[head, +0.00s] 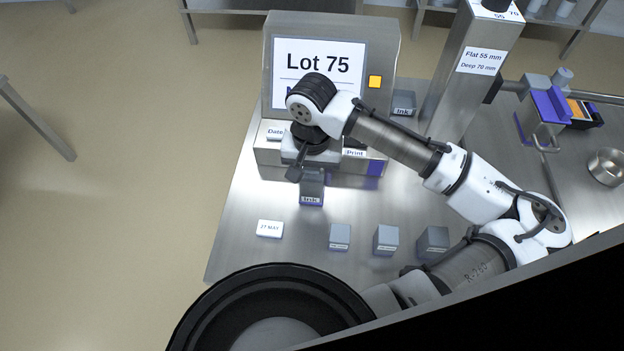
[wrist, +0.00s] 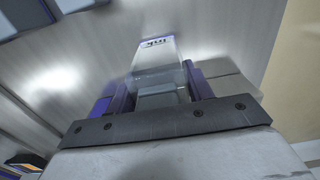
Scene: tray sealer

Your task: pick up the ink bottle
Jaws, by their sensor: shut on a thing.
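The ink bottle (head: 311,196) is a small grey block-like bottle with an "Ink" label, in front of the lot-display machine. In the wrist view the bottle (wrist: 155,62) stands out between two purple-blue fingers, its label at the far end. My gripper (wrist: 158,88) is shut on it. In the head view the wrist hides most of my gripper (head: 310,174) and the bottle's upper part. I cannot tell whether the bottle touches the steel table (head: 240,205).
The machine with the "Lot 75" screen (head: 320,75) stands right behind my gripper. An "Ink"-marked grey block (head: 403,103) is at its right side. A "27 MAY" block (head: 270,229) and grey blocks (head: 340,236) (head: 386,239) (head: 432,242) line the front. The table's left part is clear.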

